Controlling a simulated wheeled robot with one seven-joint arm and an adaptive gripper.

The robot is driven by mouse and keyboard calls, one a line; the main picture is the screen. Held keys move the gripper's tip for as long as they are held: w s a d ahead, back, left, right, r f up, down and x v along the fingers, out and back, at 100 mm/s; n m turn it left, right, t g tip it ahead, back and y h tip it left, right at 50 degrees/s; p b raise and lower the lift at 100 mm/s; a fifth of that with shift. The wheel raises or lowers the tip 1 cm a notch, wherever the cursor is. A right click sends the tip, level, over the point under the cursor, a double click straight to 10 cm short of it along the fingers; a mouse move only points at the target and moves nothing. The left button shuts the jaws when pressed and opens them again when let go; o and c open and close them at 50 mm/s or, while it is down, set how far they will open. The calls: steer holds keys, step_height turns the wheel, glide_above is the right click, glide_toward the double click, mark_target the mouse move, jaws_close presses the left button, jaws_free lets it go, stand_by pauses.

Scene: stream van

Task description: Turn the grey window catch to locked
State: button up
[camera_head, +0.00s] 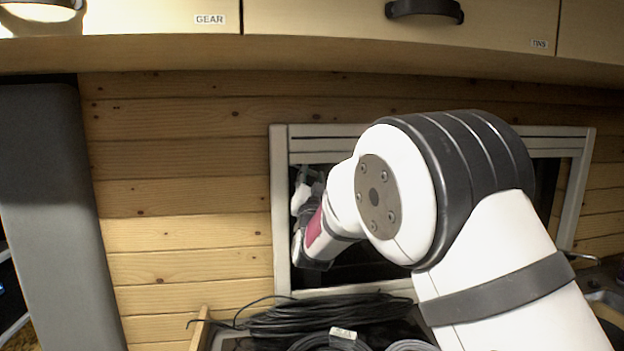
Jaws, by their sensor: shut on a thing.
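The window (281,215), with a pale grey frame and dark glass, is set in the wooden wall. My arm reaches across the front of it from the lower right. My wrist, with a dark red band, is at the left part of the glass. My gripper (312,263) shows only as a small dark part at the wrist's end, near the window's lower left. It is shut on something. Its fingertips are hidden. I cannot make out the grey window catch or which way it is turned; my wrist and gripper cover that area.
Overhead cabinets (400,25) with labels and a dark handle run above the window. A coil of black cables (330,315) lies below the window. A tall grey panel (55,215) stands at left. The plank wall between panel and window is clear.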

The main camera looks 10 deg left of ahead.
steer(key=n+y, duration=0.1)
steer(key=n, duration=0.1)
steer(key=n+b, duration=0.1)
steer(key=shift+w+d+f+n+y+b, duration=0.15)
steer(key=shift+n+y+b, duration=0.15)
steer(key=shift+n+y, duration=0.1)
steer(key=shift+n+g+y+b, duration=0.4)
steer(key=shift+n+y, duration=0.6)
steer(key=shift+n, duration=0.6)
steer(key=o, duration=0.9)
steer(key=shift+s, duration=0.2)
steer(key=v, duration=1.2)
steer(key=shift+w, duration=0.1)
